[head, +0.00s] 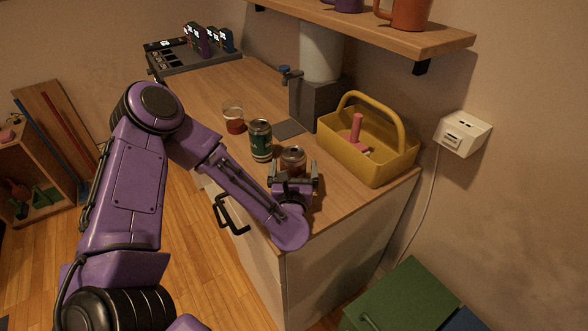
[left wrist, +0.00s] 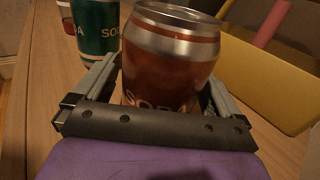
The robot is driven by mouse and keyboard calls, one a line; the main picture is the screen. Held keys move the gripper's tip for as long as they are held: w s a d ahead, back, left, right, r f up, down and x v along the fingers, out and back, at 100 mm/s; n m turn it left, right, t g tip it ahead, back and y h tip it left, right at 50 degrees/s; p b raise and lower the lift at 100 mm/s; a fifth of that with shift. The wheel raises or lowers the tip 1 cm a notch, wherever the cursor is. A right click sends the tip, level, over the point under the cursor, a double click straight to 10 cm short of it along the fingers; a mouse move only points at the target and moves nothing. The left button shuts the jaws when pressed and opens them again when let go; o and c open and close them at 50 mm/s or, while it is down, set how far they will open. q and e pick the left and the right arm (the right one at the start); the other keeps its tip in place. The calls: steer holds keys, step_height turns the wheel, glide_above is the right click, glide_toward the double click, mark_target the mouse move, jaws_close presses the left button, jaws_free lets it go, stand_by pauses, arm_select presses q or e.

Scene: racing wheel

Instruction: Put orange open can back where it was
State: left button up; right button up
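The orange soda can (head: 293,157) is upright near the front end of the wooden counter. It fills the middle of the left wrist view (left wrist: 170,58), with a silver rim and part of the word SODA showing. My left gripper (head: 294,180) is at the can, with one finger on each side of it. In the left wrist view my gripper's fingers (left wrist: 162,85) run close along the can's sides; whether both touch it is unclear. The can's base is hidden, so I cannot tell whether it rests on the counter. My right gripper is not in view.
A yellow caddy (head: 367,155) is to the right. A grey dispenser (head: 317,105) stands behind. A shelf (head: 440,40) with mugs overhangs the back. The counter's front corner is bare.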

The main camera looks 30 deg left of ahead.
arm_select(q)
steer(key=shift+s+r, duration=0.1)
steer(key=shift+r, duration=0.05)
steer(key=shift+r+p, duration=0.4)
steer(key=shift+p, duration=0.15)
steer(key=b+v, duration=0.1)
steer(key=v, duration=0.2)
steer(key=b+v, duration=0.1)
steer(key=v, duration=0.1)
steer(key=f+b+v, duration=0.1)
steer(key=b+v, duration=0.1)
steer(key=v, duration=0.1)
steer(key=shift+s+d, duration=0.2)
steer(key=shift+s, duration=0.05)
steer(key=shift+s+d+r+p, duration=0.2)
steer(key=shift+s+d+p, duration=0.15)
steer(key=shift+s+p, duration=0.2)
steer(key=shift+s+d+r+p, duration=0.3)
steer(key=shift+s+p, duration=0.1)
steer(key=shift+p, duration=0.15)
steer(key=shift+s+d+f, duration=0.15)
steer(key=shift+s+f, duration=0.05)
steer(key=shift+s, duration=0.25)
steer(key=shift+f, duration=0.1)
